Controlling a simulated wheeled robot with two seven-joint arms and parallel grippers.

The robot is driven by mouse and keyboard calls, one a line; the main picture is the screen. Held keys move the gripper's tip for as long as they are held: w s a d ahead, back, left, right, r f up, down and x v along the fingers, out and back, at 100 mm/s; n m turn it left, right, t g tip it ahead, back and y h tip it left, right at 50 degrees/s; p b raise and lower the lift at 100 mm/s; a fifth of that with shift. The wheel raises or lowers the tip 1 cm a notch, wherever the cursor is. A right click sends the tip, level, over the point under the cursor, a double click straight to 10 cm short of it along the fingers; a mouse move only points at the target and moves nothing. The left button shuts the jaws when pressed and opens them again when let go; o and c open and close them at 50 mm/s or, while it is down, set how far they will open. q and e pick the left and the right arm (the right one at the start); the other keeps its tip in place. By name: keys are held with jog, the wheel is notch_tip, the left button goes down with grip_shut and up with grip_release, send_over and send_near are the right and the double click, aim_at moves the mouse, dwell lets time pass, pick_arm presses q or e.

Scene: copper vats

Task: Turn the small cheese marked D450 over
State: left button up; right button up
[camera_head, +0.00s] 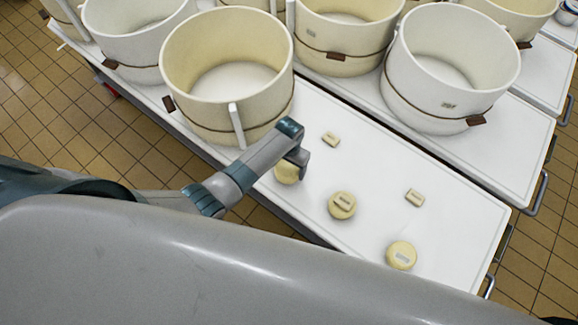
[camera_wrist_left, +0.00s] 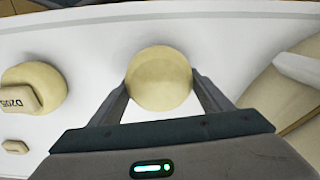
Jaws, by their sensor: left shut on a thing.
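My left gripper (camera_head: 295,164) is shut on a small round yellow cheese (camera_head: 286,174), which it partly hides in the head view. In the left wrist view the cheese (camera_wrist_left: 160,78) sits between the two fingers, its plain pale face toward the camera. No mark shows on that face, so I cannot read whether it is D450. I cannot tell whether it touches the table or hangs just above it. A second small cheese (camera_head: 342,204) carries a block on top, marked D205 in the left wrist view (camera_wrist_left: 18,98). My right gripper is not in view.
A third small cheese (camera_head: 401,254) with a pale label stands nearer the front of the white table (camera_head: 455,225). Two small loose blocks (camera_head: 331,139) (camera_head: 415,197) lie on it. Large cream tubs (camera_head: 210,125) stand behind and left of my gripper. The table's right part is mostly clear.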

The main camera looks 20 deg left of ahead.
pick_arm(q)
jog(key=shift+f+b, duration=0.45)
jog(key=shift+f, duration=0.2)
dwell(0.6)
jog(key=o, duration=1.6)
jog(key=shift+r, duration=0.1)
notch_tip(320, 180, up, 17)
jog(key=shift+r, duration=0.1)
